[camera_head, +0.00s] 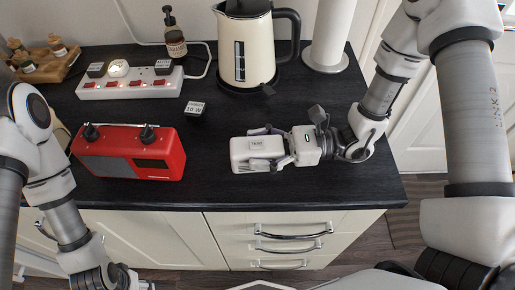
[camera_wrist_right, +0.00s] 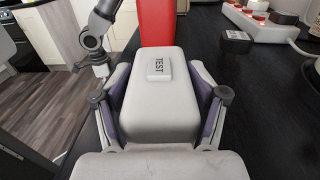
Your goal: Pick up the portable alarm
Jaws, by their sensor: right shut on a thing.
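The portable alarm (camera_head: 247,162) is a small white box with a raised button. It is at the front right of the black counter in the head view. In the right wrist view the alarm (camera_wrist_right: 160,98) fills the middle, and its button reads TEST. My right gripper (camera_head: 268,150) is shut on it, with one finger along each side. The gripper also shows in the right wrist view (camera_wrist_right: 163,108). I cannot tell whether the alarm touches the counter. My left arm is at the lower left of the head view, with its gripper (camera_head: 140,284) only partly in frame at the bottom edge.
A red radio (camera_head: 128,151) stands left of the alarm. A black plug-in adapter (camera_head: 195,109), a white power strip (camera_head: 130,84), a kettle (camera_head: 246,48), a dark bottle (camera_head: 175,38) and a paper roll (camera_head: 329,35) are behind. Drawers (camera_head: 285,238) are below the counter's front edge.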

